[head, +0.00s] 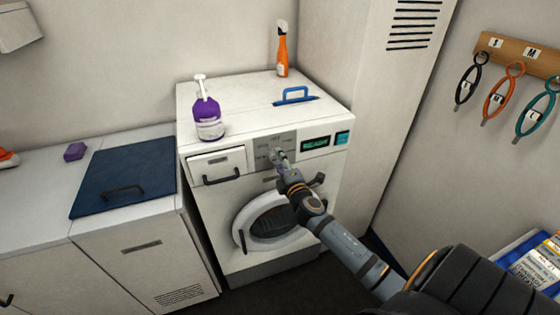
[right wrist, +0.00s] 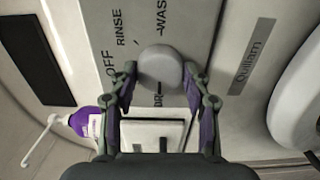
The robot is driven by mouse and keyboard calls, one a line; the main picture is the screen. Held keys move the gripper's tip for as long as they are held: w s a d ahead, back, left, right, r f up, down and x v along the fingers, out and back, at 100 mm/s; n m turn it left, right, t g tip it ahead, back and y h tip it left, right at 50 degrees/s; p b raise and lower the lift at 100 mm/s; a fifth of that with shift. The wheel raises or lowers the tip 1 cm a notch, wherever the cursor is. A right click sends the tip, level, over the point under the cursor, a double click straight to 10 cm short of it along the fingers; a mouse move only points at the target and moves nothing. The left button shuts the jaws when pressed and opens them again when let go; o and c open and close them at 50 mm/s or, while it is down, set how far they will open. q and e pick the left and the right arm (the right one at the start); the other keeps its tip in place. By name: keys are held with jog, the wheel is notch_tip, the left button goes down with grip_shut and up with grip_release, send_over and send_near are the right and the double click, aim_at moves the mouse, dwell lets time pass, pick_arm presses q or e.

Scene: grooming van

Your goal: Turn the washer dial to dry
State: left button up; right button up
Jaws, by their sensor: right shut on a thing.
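The washer (head: 205,165) is a white front-loader against the back wall. Its round grey dial (right wrist: 160,65) sits on a grey panel (head: 268,140) at the top of the front. The right wrist view shows the labels OFF, RINSE, part of WASH and part of DRY around the dial, each with a short tick. I cannot make out a pointer on the dial's face. My right gripper (head: 281,163) is at the panel, its two fingers on either side of the dial and shut on it. In the head view it mostly hides the dial. My left gripper is not in view.
Below the dial is the round door (head: 243,222). A small display (head: 316,143) is right of the panel, a drawer (head: 215,163) left.

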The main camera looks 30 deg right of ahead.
dwell(0.4)
jog(key=o, duration=1.2)
jog(key=shift+c, duration=0.2)
jog(key=v, duration=1.2)
